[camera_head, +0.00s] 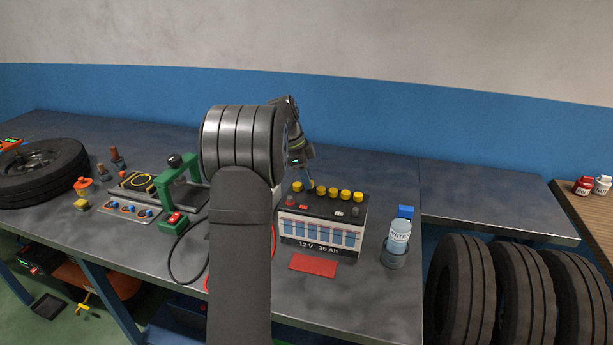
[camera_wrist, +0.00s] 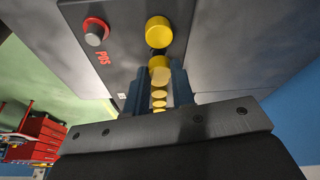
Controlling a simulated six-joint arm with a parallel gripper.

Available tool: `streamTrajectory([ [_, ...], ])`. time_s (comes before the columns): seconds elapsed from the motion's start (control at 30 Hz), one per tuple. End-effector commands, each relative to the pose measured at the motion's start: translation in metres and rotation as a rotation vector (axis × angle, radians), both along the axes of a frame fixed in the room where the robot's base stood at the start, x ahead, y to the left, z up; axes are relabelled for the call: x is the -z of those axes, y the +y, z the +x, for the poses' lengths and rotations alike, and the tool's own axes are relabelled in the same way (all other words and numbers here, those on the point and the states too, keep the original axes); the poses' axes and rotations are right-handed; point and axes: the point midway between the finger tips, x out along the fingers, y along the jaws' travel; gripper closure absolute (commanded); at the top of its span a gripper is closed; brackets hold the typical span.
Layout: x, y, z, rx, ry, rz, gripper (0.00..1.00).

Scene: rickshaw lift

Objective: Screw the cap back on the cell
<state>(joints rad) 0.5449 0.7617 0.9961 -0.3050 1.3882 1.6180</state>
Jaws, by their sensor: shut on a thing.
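The battery (camera_head: 320,233), marked 12 V 35 Ah, stands upright on the bench, with a row of yellow caps (camera_head: 345,195) along its top. My gripper (camera_head: 308,183) reaches down over the left part of that row. In the wrist view my gripper (camera_wrist: 160,82) is shut on a yellow cap (camera_wrist: 160,70), one finger on each side. Another yellow cap (camera_wrist: 158,32) sits in front of it on the black battery top (camera_wrist: 125,55), beside the red-ringed POS terminal (camera_wrist: 95,33). More caps show behind, between the fingers. The cell opening under the held cap is hidden.
A red cloth (camera_head: 314,265) lies in front. A green-handled device (camera_head: 180,190) and a tyre (camera_head: 40,170) are on the left. The bench at back right is clear.

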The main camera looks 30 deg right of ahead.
Motion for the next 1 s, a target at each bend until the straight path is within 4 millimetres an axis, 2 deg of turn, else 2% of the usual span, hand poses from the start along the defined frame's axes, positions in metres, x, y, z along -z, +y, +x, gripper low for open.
streamTrajectory([
  [0.97, 0.012, 0.000, 0.000, 0.000, 0.000, 0.000, 0.92],
  [1.0, 0.012, 0.000, 0.000, 0.000, 0.000, 0.000, 0.71],
])
